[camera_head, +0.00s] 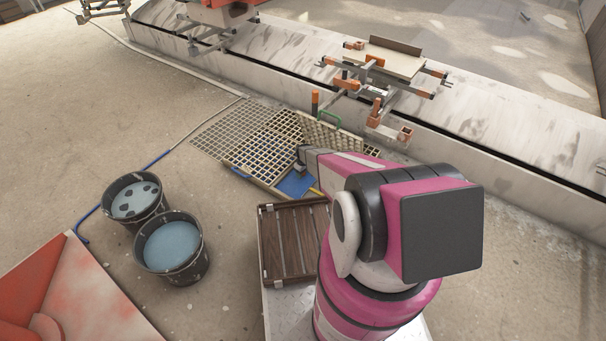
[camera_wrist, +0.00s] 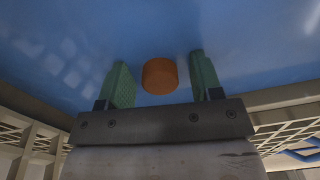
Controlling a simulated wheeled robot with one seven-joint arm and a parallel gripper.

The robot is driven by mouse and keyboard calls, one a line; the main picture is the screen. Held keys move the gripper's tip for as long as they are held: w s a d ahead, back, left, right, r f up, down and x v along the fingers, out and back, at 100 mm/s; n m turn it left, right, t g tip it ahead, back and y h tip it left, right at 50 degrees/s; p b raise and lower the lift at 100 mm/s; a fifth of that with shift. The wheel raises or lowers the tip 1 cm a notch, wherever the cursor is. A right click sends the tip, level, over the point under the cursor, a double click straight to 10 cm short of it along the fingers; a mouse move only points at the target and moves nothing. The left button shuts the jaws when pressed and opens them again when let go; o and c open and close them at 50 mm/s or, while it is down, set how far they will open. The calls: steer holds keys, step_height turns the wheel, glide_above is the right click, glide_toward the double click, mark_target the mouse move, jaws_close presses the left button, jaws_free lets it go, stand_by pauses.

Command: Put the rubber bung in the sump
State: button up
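The rubber bung looks like a short orange-brown cylinder (camera_wrist: 160,76) in the wrist view. It is between the two green fingers of my gripper (camera_wrist: 160,60), with a gap on each side. My gripper is open. Behind the bung is a blue surface with pale grid-like reflections. The sump (camera_head: 297,184) shows in the head view as a blue opening among floor grating. My gripper (camera_head: 301,170) reaches down at this opening. The bung is hidden in the head view. I cannot tell whether it touches the blue surface.
Floor grating (camera_head: 222,128) lies around the opening, with a green-handled panel (camera_head: 335,133) at its far side. A slatted wooden crate (camera_head: 292,243) is close in front. Two buckets (camera_head: 172,243) stand left.

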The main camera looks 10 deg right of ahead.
step_height(320, 180, up, 12)
steer(key=s+r+m, duration=0.3)
steer(key=s+r, duration=1.3)
steer(key=r, duration=0.4)
steer(key=s+r+m, duration=0.4)
steer(key=s+r, duration=1.2)
steer(key=r, duration=0.5)
steer(key=shift+s+r, duration=0.2)
steer(key=shift+s, duration=0.05)
steer(key=shift+d, duration=0.1)
